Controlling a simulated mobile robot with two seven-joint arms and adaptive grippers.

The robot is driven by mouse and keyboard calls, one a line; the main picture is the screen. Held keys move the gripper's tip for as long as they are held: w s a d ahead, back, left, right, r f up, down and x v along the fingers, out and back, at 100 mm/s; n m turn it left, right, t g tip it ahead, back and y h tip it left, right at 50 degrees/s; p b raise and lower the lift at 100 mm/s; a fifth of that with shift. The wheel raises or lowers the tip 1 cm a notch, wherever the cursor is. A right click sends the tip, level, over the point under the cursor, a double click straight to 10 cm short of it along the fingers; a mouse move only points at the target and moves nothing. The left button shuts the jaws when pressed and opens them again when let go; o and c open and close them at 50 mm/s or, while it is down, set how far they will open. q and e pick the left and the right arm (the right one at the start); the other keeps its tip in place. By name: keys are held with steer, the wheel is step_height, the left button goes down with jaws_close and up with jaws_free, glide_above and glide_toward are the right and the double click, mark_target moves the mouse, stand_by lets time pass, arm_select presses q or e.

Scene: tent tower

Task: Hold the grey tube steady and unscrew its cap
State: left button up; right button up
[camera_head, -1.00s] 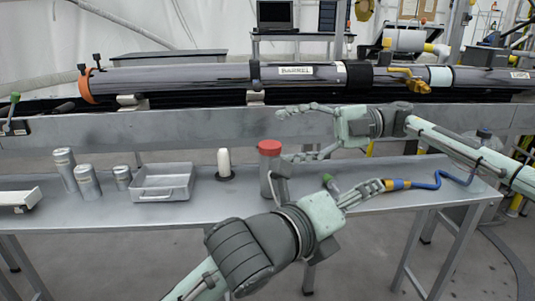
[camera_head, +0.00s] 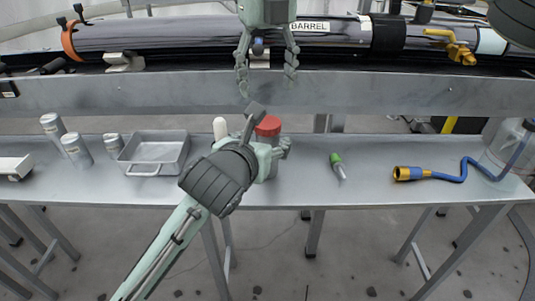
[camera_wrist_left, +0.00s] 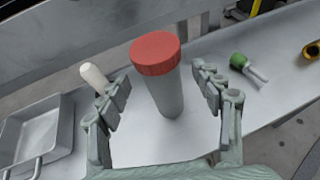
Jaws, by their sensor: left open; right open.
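The grey tube (camera_wrist_left: 167,98) stands upright on the metal table with its red cap (camera_head: 268,126) on top. The cap also shows in the left wrist view (camera_wrist_left: 156,52). My left gripper (camera_head: 270,132) is open, its fingers on either side of the tube, with visible gaps in the left wrist view. Its hand hides most of the tube in the head view. My right gripper (camera_head: 267,86) is open and empty, fingers pointing down, above the red cap and apart from it.
A white-tipped piece (camera_head: 220,127) stands just left of the tube. A metal tray (camera_head: 155,152) and several grey cylinders (camera_head: 76,150) are further left. A green-capped item (camera_head: 338,165) and a blue hose (camera_head: 450,178) lie right. The long barrel (camera_head: 200,33) runs behind.

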arm_select(q)
steer(key=shift+x, duration=1.7)
jaws_close()
